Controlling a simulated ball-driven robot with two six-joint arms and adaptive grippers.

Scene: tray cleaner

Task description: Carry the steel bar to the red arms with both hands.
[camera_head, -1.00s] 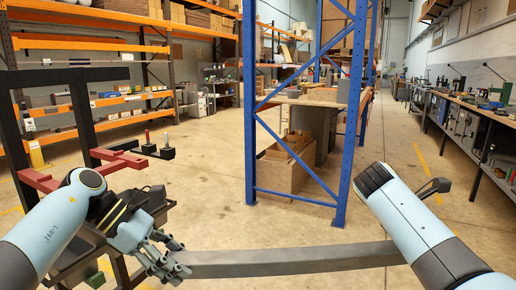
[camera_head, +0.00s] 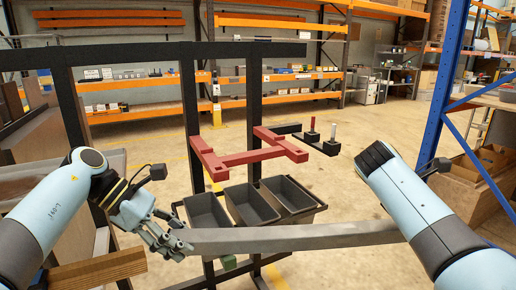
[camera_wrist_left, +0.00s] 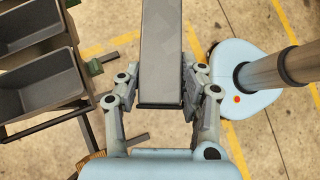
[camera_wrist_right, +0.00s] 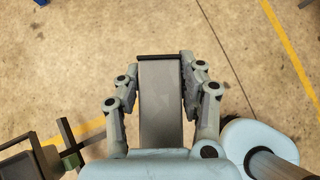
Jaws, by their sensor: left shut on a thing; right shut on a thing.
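The grey steel bar (camera_head: 300,238) lies roughly level across the front of the head view. My left gripper (camera_head: 182,246) is shut on its left end; the left wrist view shows the bar (camera_wrist_left: 161,55) between both fingers. My right gripper (camera_wrist_right: 160,85) is shut on the other end of the bar (camera_wrist_right: 161,105). In the head view my right arm hides that gripper. The red arms (camera_head: 250,157) stick out from a black upright frame (camera_head: 190,120), beyond the bar and higher in the picture.
Several dark bins (camera_head: 248,204) sit on the frame below the red arms, just behind the bar. A black bracket with red and dark pegs (camera_head: 312,138) is right of the arms. A blue rack post (camera_head: 447,85) stands at right. A wooden piece (camera_head: 98,268) lies at lower left.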

